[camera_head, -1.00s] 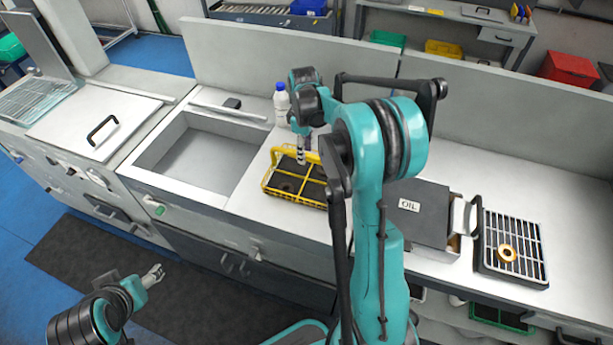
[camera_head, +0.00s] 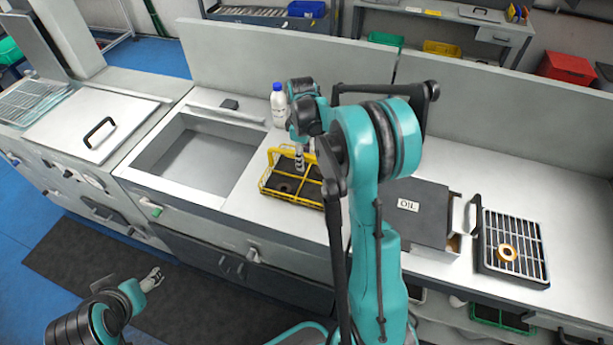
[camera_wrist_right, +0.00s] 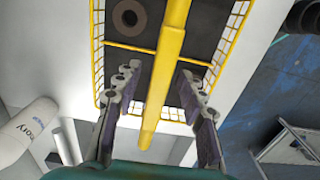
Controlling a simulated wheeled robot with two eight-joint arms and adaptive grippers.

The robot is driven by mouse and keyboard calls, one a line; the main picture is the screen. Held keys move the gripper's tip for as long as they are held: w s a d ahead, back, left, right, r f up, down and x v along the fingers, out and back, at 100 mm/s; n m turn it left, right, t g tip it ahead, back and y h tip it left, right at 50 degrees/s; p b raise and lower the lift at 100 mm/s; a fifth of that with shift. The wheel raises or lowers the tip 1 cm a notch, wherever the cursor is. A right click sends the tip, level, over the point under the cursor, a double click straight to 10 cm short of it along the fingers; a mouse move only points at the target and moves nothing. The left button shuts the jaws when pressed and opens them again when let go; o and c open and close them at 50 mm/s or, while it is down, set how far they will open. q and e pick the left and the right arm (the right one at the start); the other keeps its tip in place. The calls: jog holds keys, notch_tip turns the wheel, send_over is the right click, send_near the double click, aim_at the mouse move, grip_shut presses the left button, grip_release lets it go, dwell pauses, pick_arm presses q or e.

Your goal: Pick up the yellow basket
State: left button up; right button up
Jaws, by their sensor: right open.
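The yellow basket (camera_head: 266,184) stands on the white counter, right of the sink. It is a wire basket with a dark floor and a raised yellow handle bar. My right gripper (camera_head: 300,160) is above the basket, partly hidden by my own right arm. In the right wrist view the right gripper (camera_wrist_right: 157,95) is open, with one finger on each side of the basket's handle (camera_wrist_right: 165,75). I cannot tell if the fingers touch it. A dark ring-shaped part (camera_wrist_right: 129,17) lies in the basket. My left gripper (camera_head: 152,279) is low at the left, away from the counter; its jaws are too small to judge.
A white bottle (camera_head: 280,105) stands behind the basket; it also shows in the right wrist view (camera_wrist_right: 28,132). The open sink (camera_head: 195,160) is to the left. A grey box labelled OIL (camera_head: 418,210) and a rack with a golden ring (camera_head: 507,252) are to the right.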

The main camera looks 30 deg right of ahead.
grip_shut()
jog(key=shift+r, duration=0.1)
dwell(0.3)
